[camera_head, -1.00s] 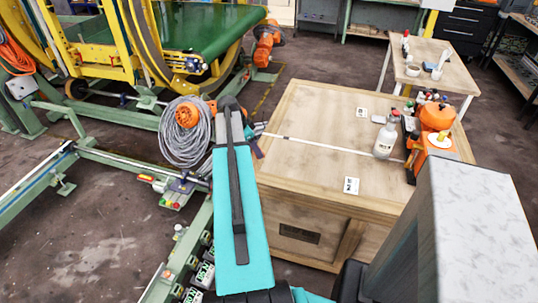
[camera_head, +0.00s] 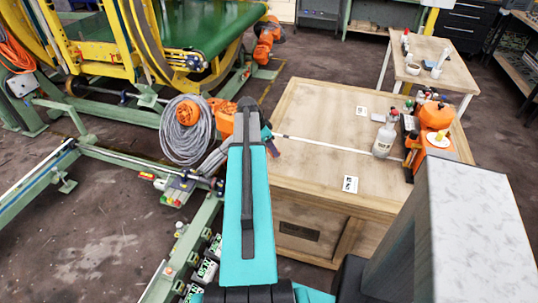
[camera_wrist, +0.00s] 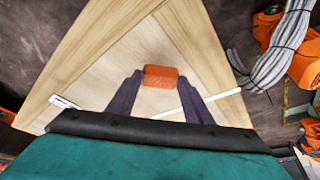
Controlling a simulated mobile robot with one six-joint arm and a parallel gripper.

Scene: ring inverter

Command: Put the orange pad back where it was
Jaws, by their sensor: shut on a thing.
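In the wrist view, a small orange pad (camera_wrist: 160,73) sits between the tips of the two dark fingers of my gripper (camera_wrist: 160,84). The gripper is shut on the pad, with the pale wooden table top (camera_wrist: 105,72) behind it. In the head view, my gripper (camera_head: 271,142) shows only partly beyond my teal arm, at the table's left edge. The pad is hidden there. The box-like wooden table (camera_head: 325,125) bears a white strip (camera_head: 335,145) and two white number cards, one farther back (camera_head: 361,111) and one near the front edge (camera_head: 350,184).
A grey coiled hose (camera_head: 187,135) and green rails (camera_head: 105,155) lie to the left. The table's middle and front left are clear.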

